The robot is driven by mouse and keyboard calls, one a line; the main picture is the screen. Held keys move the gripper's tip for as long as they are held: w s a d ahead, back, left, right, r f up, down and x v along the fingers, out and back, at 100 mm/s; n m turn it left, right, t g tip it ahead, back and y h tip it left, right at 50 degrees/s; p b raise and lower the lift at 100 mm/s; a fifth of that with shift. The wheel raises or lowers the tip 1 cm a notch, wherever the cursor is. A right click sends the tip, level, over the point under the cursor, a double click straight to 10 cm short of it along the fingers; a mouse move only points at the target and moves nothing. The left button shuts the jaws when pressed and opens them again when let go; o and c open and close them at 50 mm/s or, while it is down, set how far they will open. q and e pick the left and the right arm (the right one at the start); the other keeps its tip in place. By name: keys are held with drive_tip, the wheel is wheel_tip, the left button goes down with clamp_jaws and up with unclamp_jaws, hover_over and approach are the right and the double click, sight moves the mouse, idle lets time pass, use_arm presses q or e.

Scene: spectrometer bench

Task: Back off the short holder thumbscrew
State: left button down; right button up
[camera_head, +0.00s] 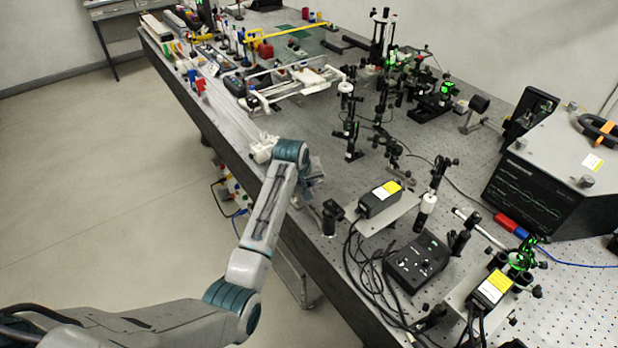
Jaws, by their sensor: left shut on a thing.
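My left arm comes in from the lower left and bends down over the front edge of the bench. My left gripper (317,203) is partly hidden behind the wrist and shut, close beside a short black holder (329,221) near the front edge. The holder stands upright. The thumbscrew is too small and too covered to make out; what the jaws hold seems to be at the holder's side. My right gripper is out of view.
A boxed laser head (380,199) on a plate and a black control box (417,261) with loose cables stand to the right. Optics posts (352,130) stand behind. A large instrument (545,175) is at the far right. Bare perforated bench top (325,120) lies behind the wrist.

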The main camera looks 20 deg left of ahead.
use_arm(q)
drive_tip(key=shift+a+h, duration=0.1)
drive_tip(key=shift+h, duration=0.3)
drive_tip(key=c, duration=1.4)
unclamp_jaws()
drive_tip(key=shift+s, duration=0.1)
drive_tip(key=shift+r, duration=0.15)
drive_tip(key=shift+s+a+r, duration=0.1)
drive_tip(key=shift+s+r, duration=0.1)
drive_tip(key=shift+r, duration=0.1)
drive_tip(key=shift+b+v, duration=1.35)
drive_tip(key=shift+v, duration=3.6)
drive_tip(key=shift+s, duration=0.15)
